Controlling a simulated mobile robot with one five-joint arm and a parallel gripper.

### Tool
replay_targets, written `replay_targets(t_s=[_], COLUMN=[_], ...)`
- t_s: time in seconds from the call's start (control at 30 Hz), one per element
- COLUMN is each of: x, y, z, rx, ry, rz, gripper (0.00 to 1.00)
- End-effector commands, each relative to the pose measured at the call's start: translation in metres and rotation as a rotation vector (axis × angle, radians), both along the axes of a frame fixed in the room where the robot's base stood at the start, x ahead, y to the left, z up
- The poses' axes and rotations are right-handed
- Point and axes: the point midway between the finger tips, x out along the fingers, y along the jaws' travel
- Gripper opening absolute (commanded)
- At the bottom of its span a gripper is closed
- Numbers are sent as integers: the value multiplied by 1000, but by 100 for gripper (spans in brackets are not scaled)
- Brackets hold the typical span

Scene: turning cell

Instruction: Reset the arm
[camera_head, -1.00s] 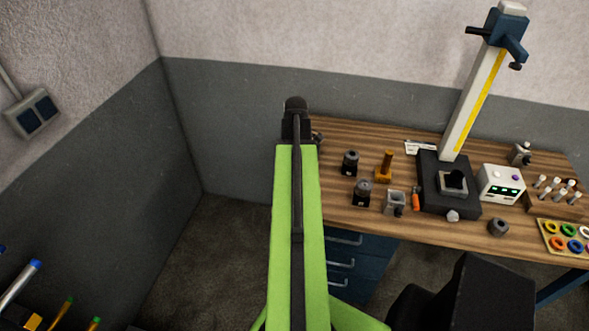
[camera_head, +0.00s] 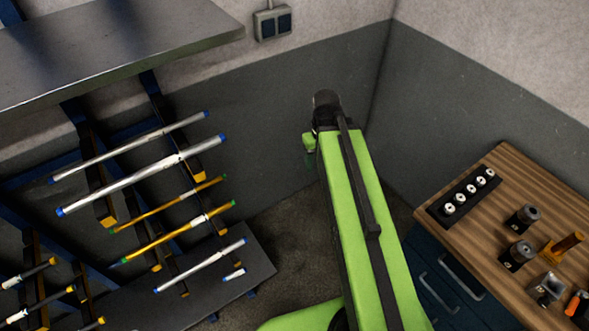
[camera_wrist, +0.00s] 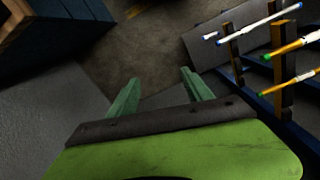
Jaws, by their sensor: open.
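My gripper (camera_wrist: 160,98) shows in the wrist view as two green fingers spread apart, with nothing between them. Beyond the fingers is bare dark floor. In the head view my green arm reaches up the middle of the picture, between the bar rack on the left and the wooden workbench on the right. Only a small green part of the gripper (camera_head: 309,150) shows there, left of the arm's dark end. The rest of it is hidden behind the arm.
A rack (camera_head: 245,270) on the left holds several silver and yellow bars; a grey shelf (camera_head: 120,45) is above. The workbench (camera_head: 490,220) at right carries a black strip (camera_head: 463,197) and dark holders (camera_head: 522,216). Floor (camera_head: 300,225) lies between.

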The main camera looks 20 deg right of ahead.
Motion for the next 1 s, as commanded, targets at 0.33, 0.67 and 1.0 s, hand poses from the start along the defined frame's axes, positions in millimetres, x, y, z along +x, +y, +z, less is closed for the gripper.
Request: replay_targets(t_s=[0.33, 0.67, 1.0], x=[-4, -3, -3], y=[103, 101, 100], z=[0, -33, -109], rx=[-1, 0, 0], ry=[0, 0, 0], rz=[-54, -55, -55], gripper=[58, 58, 58])
